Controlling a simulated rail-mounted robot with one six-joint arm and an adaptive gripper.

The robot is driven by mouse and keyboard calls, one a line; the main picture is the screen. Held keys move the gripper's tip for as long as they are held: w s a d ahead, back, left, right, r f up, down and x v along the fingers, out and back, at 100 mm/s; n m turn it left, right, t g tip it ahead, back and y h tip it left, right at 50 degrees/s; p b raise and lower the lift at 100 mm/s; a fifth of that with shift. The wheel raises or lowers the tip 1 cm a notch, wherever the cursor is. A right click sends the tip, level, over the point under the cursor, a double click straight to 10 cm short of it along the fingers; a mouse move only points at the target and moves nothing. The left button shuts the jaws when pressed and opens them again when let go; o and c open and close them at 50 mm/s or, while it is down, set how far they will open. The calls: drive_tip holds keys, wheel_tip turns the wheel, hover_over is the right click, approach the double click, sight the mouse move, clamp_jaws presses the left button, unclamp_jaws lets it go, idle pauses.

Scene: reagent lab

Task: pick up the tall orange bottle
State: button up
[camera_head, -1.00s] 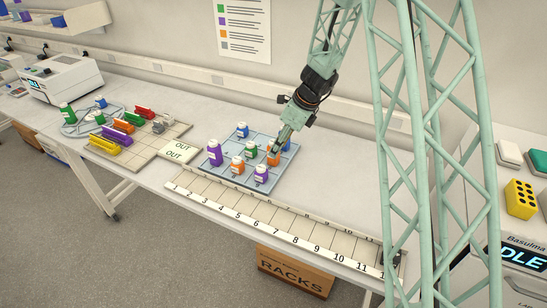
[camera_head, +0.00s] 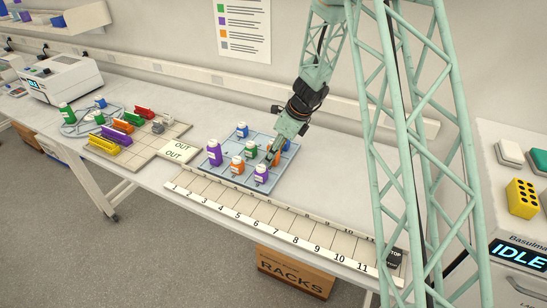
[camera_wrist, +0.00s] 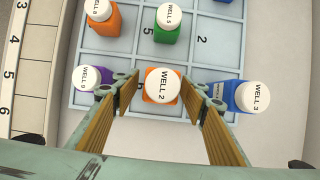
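An orange bottle (camera_wrist: 162,100) with a white cap marked WELL 2 stands in the gridded tray between the fingers of my gripper (camera_wrist: 162,92). The fingers are open, with a gap on each side of the bottle. In the head view my gripper (camera_head: 276,152) is over the tray's right side and hides most of that bottle (camera_head: 272,159). A second orange bottle, marked WELL 8 (camera_wrist: 104,22), stands farther off at upper left in the wrist view; it also shows in the head view (camera_head: 238,166).
Close beside the fingers are a blue bottle (camera_wrist: 252,97) on the right and a purple one (camera_wrist: 84,80) on the left. A green bottle (camera_wrist: 168,28) stands beyond. The numbered strip (camera_head: 270,226) in front of the blue-grey tray (camera_head: 226,175) is empty.

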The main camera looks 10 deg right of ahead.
drive_tip(key=shift+c, duration=0.7)
drive_tip(key=c, duration=0.8)
drive_tip(key=shift+r, duration=0.15)
drive_tip(key=shift+r+p, duration=0.45)
drive_tip(key=shift+r, duration=1.3)
drive_tip(key=s+d+r+b, duration=0.1)
drive_tip(key=s+b, duration=0.2)
drive_tip(key=s, duration=1.3)
drive_tip(key=shift+d, duration=0.3)
drive_tip(key=shift+r, duration=0.1)
